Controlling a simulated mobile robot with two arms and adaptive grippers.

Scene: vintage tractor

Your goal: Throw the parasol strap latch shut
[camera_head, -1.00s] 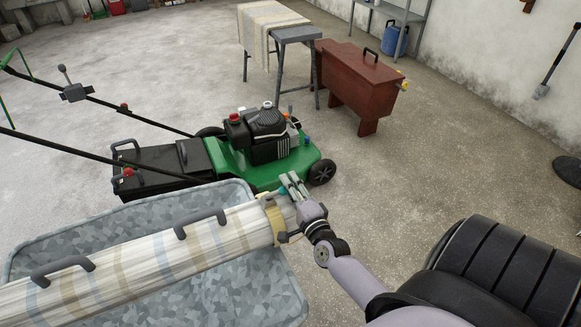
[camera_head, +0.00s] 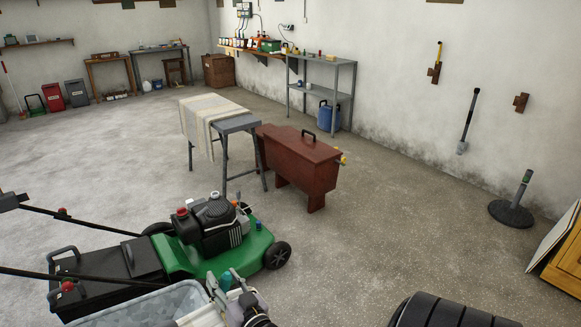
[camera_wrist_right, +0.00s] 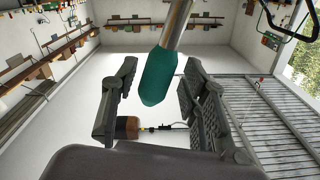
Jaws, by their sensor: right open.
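My right gripper (camera_head: 228,283) is at the bottom of the head view, in front of the green mower. Its fingers are open. In the right wrist view, a metal rod with a teal end (camera_wrist_right: 161,77) reaches down between the open fingers (camera_wrist_right: 158,95); the teal end also shows between them in the head view (camera_head: 225,281). It may be the latch lever; I cannot tell whether a finger touches it. Only a pale bit of the furled parasol (camera_head: 203,315) shows at the bottom edge. The strap is hidden or out of frame. My left gripper is not in view.
The grey-blue trough (camera_head: 130,310) is cut off at the bottom. The green mower (camera_head: 258,245) stands just behind my right gripper. A red-brown chest (camera_head: 300,165) and a small table with a cloth (camera_head: 236,124) stand beyond. Black tyres (camera_head: 440,312) lie at bottom right. Floor between is clear.

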